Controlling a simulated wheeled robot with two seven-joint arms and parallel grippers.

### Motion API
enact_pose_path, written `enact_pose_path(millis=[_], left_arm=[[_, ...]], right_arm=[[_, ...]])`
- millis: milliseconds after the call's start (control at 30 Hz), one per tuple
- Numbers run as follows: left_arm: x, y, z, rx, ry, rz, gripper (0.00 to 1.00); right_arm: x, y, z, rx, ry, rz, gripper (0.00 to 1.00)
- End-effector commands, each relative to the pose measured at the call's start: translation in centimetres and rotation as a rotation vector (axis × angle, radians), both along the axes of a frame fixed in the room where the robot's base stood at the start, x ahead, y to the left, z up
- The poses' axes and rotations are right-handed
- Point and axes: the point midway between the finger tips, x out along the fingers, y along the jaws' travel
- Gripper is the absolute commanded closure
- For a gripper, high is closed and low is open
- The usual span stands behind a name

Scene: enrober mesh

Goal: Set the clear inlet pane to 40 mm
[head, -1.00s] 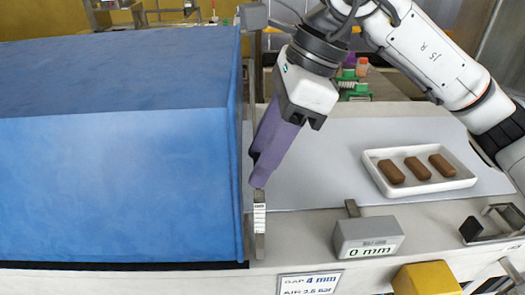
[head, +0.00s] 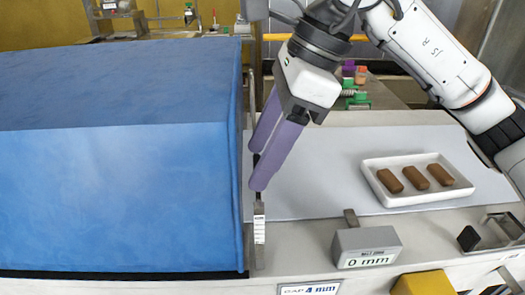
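My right gripper (head: 259,167) reaches in from the upper right. Its two purple fingers are spread apart and point down beside the right edge of the blue hood. A small dark upright piece shows by the fingertips, above a short marked scale (head: 259,228) on a metal post. I cannot tell whether the fingers touch it. The clear inlet pane is hard to make out; only a thin upright edge (head: 248,200) shows along the hood's right side. I cannot read its height. My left gripper is not in view.
The blue hood (head: 120,190) fills the left. A grey box (head: 366,248) reads "0 mm", and a label (head: 309,289) reads "GAP 4 mm". A white tray (head: 400,203) with brown bars stands on the pale belt (head: 310,175). A yellow block (head: 427,284) is at the front.

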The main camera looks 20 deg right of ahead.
Motion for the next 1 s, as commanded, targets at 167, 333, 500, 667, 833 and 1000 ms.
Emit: enact_pose_path(millis=[167, 333, 500, 667, 833, 1000], left_arm=[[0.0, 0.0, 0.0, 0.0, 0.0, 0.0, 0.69], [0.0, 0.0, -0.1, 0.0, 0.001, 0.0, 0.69], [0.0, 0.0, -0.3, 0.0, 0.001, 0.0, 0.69], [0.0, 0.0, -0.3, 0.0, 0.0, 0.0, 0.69], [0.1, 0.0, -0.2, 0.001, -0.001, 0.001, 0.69], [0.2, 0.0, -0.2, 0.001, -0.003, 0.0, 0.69]], right_arm=[[0.0, 0.0, -0.1, -0.002, 0.002, 0.002, 0.42], [-0.1, -0.4, 1.0, 0.0, 0.0, 0.001, 0.42], [-0.4, -1.6, 4.0, 0.0, -0.002, 0.0, 0.42], [-0.8, -2.7, 6.9, 0.001, -0.001, 0.0, 0.42], [-1.0, -3.5, 8.8, -0.001, 0.001, 0.001, 0.42], [-1.1, -3.8, 9.4, -0.001, 0.002, 0.001, 0.42]])
